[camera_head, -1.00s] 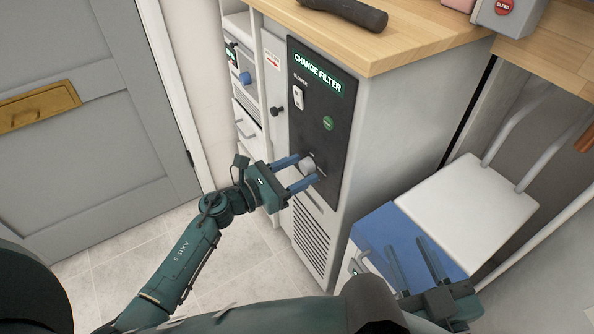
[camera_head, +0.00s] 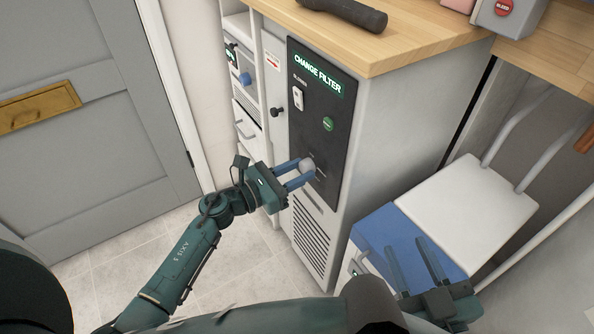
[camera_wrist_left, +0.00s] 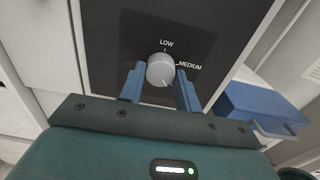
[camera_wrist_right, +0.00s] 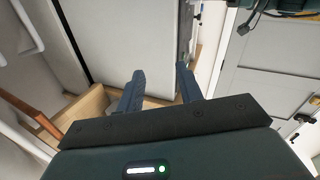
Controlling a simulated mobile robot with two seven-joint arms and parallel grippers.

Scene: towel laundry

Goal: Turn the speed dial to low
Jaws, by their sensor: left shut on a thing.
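The speed dial is a round grey-white knob (camera_wrist_left: 160,70) on the black control panel (camera_head: 322,112) of the grey cabinet; it also shows in the head view (camera_head: 307,165). In the left wrist view LOW is printed above it and MEDIUM to its upper right. A thin pale line shows near the knob's lower edge, away from LOW. My left gripper (camera_wrist_left: 159,82) is shut on the dial, one blue finger on each side; it also shows in the head view (camera_head: 303,173). My right gripper (camera_head: 413,259) is open and empty, and its fingers show apart in the right wrist view (camera_wrist_right: 158,82).
The panel also has a lit CHANGE FILTER sign (camera_head: 318,74), a white switch (camera_head: 298,97) and a green button (camera_head: 328,124). A blue-and-white cart (camera_head: 470,205) stands at the right, near my right gripper. A grey door (camera_head: 85,95) is at the left.

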